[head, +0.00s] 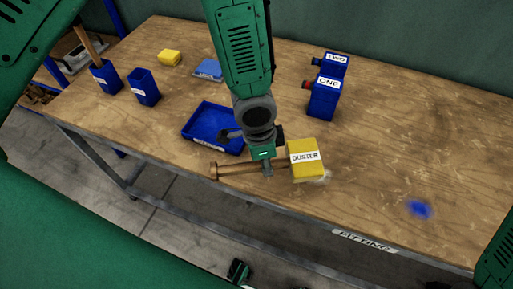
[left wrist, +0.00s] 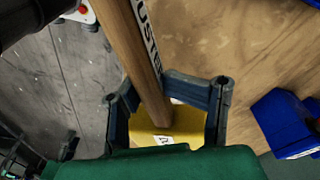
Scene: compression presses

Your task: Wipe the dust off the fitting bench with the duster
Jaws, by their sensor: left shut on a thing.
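The duster has a yellow block head (head: 306,165) labelled DUSTER and a brown wooden handle (head: 232,170). It lies low over the front part of the wooden fitting bench (head: 400,150). My left gripper (head: 266,168) is shut on the handle, just left of the head. In the left wrist view the handle (left wrist: 143,60) runs between the two fingers (left wrist: 166,95), with part of the yellow head (left wrist: 185,122) behind. A pale, dust-like patch (head: 318,180) shows at the head's lower edge. Whether the head touches the bench is unclear.
A blue tray (head: 190,130) lies behind the handle. Blue holders (head: 146,92), a yellow block (head: 169,57) and a blue pad (head: 209,69) are at left.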

